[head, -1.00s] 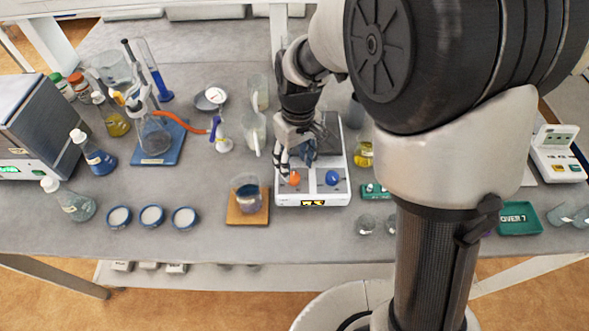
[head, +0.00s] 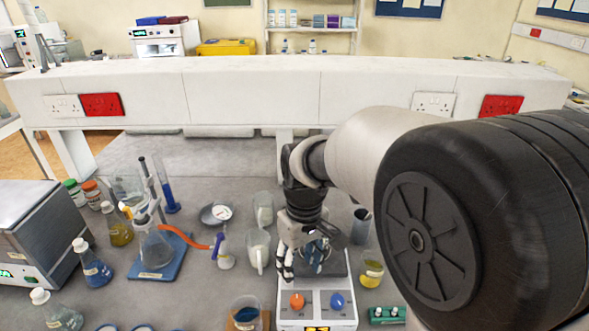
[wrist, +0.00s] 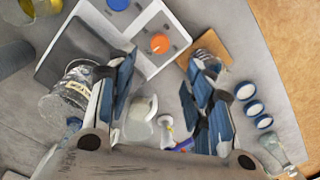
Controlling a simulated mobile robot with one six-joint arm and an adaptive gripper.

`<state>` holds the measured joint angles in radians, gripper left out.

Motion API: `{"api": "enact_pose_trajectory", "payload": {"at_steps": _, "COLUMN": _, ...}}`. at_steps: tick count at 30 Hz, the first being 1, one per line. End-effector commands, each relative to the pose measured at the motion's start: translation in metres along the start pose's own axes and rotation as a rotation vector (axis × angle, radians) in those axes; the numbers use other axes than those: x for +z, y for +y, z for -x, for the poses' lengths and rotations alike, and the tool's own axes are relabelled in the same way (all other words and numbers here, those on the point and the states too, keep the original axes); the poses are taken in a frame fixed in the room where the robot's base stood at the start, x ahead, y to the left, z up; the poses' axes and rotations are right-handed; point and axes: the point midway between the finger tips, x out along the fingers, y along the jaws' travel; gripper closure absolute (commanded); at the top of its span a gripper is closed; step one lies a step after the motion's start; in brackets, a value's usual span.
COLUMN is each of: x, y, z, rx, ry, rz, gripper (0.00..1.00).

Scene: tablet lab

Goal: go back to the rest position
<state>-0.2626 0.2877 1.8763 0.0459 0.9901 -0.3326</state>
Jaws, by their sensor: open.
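My gripper (head: 302,262) hangs above the white hotplate (head: 316,317) with an orange knob (head: 297,301) and a blue knob (head: 338,300). In the wrist view my gripper (wrist: 160,100) has its two blue-padded fingers spread wide apart, with nothing between the pads. The hotplate (wrist: 150,62) with its knobs lies beyond the fingers there. My arm comes in from the right of the head view and covers much of the bench on that side.
A glass beaker (head: 258,250) and another glass vessel (head: 264,208) stand left of my gripper. A yellow-filled beaker (head: 371,271) stands right. A flask (head: 157,248) on a blue stand (head: 190,243) is further left. A white raised ledge (head: 250,90) runs along the back.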

Motion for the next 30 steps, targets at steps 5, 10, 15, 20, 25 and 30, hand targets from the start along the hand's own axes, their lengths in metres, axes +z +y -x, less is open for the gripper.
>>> {"api": "enact_pose_trajectory", "payload": {"at_steps": 5, "x": 0.017, "y": 0.004, "z": 0.021, "rx": 0.014, "ry": 0.036, "rz": -0.044, "gripper": 0.53}}
{"api": "enact_pose_trajectory", "payload": {"at_steps": 10, "x": 0.070, "y": 0.010, "z": 0.064, "rx": 0.052, "ry": 0.128, "rz": -0.167, "gripper": 0.53}}
{"api": "enact_pose_trajectory", "payload": {"at_steps": 15, "x": 0.134, "y": 0.007, "z": 0.091, "rx": 0.092, "ry": 0.230, "rz": -0.312, "gripper": 0.53}}
{"api": "enact_pose_trajectory", "payload": {"at_steps": 20, "x": 0.187, "y": 0.000, "z": 0.098, "rx": 0.125, "ry": 0.320, "rz": -0.437, "gripper": 0.53}}
{"api": "enact_pose_trajectory", "payload": {"at_steps": 25, "x": 0.220, "y": -0.006, "z": 0.093, "rx": 0.149, "ry": 0.385, "rz": -0.524, "gripper": 0.53}}
{"api": "enact_pose_trajectory", "payload": {"at_steps": 30, "x": 0.231, "y": -0.009, "z": 0.090, "rx": 0.157, "ry": 0.408, "rz": -0.557, "gripper": 0.53}}
